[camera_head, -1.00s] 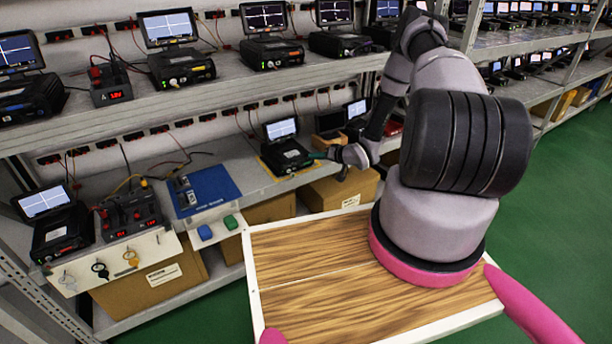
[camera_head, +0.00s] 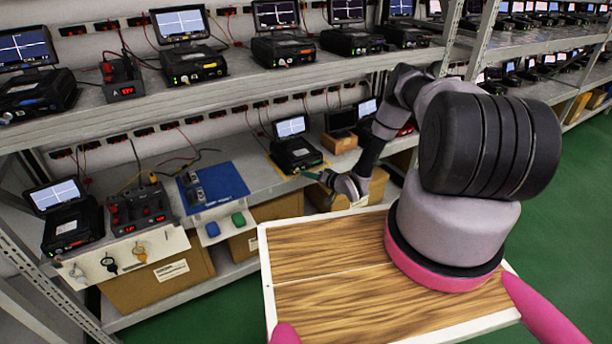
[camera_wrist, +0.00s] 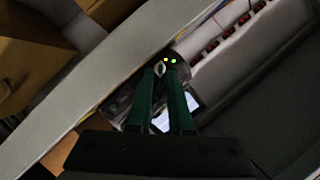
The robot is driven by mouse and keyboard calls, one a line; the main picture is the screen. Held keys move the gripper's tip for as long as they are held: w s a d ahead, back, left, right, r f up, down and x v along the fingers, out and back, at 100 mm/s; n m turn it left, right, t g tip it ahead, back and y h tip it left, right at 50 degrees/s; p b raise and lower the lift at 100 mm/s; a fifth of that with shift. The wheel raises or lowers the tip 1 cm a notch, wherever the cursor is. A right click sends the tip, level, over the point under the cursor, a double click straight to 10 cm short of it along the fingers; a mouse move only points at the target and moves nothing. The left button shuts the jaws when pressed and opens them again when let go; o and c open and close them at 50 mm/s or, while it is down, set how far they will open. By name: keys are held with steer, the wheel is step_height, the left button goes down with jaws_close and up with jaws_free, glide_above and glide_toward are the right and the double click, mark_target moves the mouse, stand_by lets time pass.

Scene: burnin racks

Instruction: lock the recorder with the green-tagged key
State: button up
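The recorder (camera_head: 296,155), a black box with a lit screen, stands on a yellow-edged mat on the middle shelf. My gripper (camera_head: 312,175) is at its lower front. In the wrist view, the dark green fingers (camera_wrist: 160,76) reach the recorder's dark front (camera_wrist: 180,72), beside a yellow and a green light. A small pale ring-like thing (camera_wrist: 160,69) shows between the fingertips; I cannot tell whether it is a key or a lock, or whether it is gripped. The board at left holds a pale key (camera_head: 78,271), a black-tagged key (camera_head: 108,263) and a yellow-tagged key (camera_head: 139,254). No green-tagged key is clearly visible.
A red-lit power unit (camera_head: 139,210) stands farther left. Cardboard boxes fill the lower shelf. The upper shelf overhangs the recorder.

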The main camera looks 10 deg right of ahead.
steer(key=shift+x, duration=0.85)
jaws_close()
steer(key=shift+n, duration=0.3)
steer(key=shift+s+a+n+t+h, duration=0.1)
steer(key=shift+a+n+t+h, duration=0.25)
steer(key=shift+n+h, duration=1.3)
steer(key=shift+s+a+n+t+h, duration=0.15)
steer(key=shift+n+t+h, duration=0.65)
steer(key=shift+n, duration=1.5)
steer(key=shift+a+n+t+h, duration=0.25)
steer(key=shift+n+h, duration=1.2)
steer(key=shift+n, duration=0.5)
